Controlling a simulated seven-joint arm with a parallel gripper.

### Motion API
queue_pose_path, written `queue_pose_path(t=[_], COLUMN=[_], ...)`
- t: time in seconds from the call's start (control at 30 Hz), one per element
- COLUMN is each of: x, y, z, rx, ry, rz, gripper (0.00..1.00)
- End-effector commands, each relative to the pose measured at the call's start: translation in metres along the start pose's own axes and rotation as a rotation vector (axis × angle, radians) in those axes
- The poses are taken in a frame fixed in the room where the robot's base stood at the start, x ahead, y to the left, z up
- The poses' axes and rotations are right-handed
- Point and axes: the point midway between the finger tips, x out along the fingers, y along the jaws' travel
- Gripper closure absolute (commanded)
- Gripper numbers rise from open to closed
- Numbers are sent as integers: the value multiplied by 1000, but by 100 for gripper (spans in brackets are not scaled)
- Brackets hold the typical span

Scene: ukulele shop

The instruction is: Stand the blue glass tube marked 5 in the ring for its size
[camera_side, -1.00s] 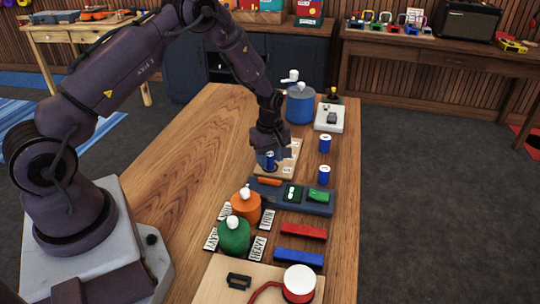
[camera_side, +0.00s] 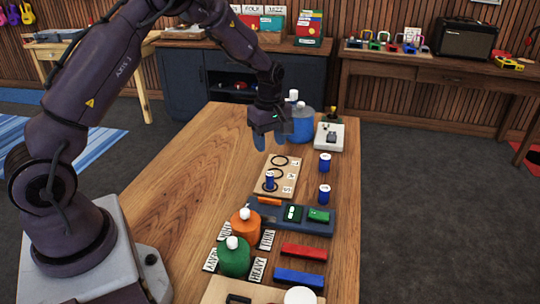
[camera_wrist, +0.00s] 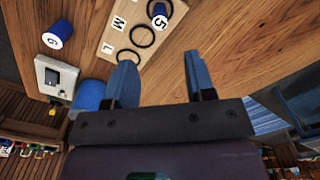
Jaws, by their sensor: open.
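The blue tube marked 5 (camera_side: 270,181) stands upright in the ring at the near end of the wooden ring board (camera_side: 262,188). It also shows in the wrist view (camera_wrist: 158,15), with part of a dark ring around its foot. The other two rings, the middle ring (camera_wrist: 142,36) beside the letter M and the far ring (camera_wrist: 128,58) beside the letter L, are empty. The near ring's letter is outside the wrist view and too small to read surely from the side. My gripper (camera_side: 267,143) is open and empty, above the board's far end, apart from the tube.
A blue tube marked 6 (camera_wrist: 57,34) and another blue tube (camera_side: 323,194) stand right of the board. A blue jar (camera_side: 302,126) and a pale device (camera_side: 329,136) stand behind. A dark blue tray (camera_side: 262,214) lies in front. The table's left side is clear.

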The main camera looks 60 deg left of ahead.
Motion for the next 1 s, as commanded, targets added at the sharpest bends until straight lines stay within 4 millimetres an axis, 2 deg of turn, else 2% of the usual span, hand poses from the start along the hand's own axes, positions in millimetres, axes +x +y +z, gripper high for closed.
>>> queue_pose_path(t=[0.17, 0.27, 0.37, 0.5, 0.6, 0.7, 0.83, 1.0], x=[-22, -51, -93, -148, -178, -200, -215, -216], y=[-1, -9, -25, -63, -95, -130, -176, -221], z=[4, 16, 34, 63, 81, 98, 115, 127], rx=[33, 128, 287, 552, 743, 932, 1170, 1409], ry=[0, 3, 13, 48, 87, 139, 220, 322], rz=[15, 50, 104, 183, 237, 285, 337, 373], gripper=[50, 50, 50, 50, 50, 50, 50, 50])
